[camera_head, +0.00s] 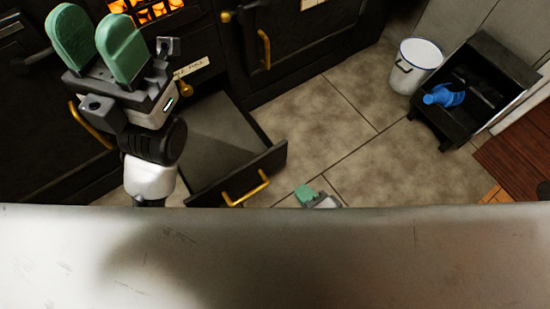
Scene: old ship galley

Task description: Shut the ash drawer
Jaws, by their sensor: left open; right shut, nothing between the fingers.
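The ash drawer (215,140) is pulled out of the black stove front, low over the floor. Its dark front panel carries a brass handle (246,190) facing the lower right. The drawer looks empty, though my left arm covers its left side. My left gripper (98,42) is raised above and left of the drawer, its two green fingers apart with nothing between them. My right gripper (308,195) shows only as a green fingertip and a grey part, just right of the handle and apart from it. The pale surface in front hides the rest.
The black stove (285,80) has brass handles and a glowing grate (150,10). A white bucket (415,67) and a black bin (480,85) holding a blue object (444,95) stand at right. Tiled floor (345,130) right of the drawer is clear. A pale surface (300,255) spans the foreground.

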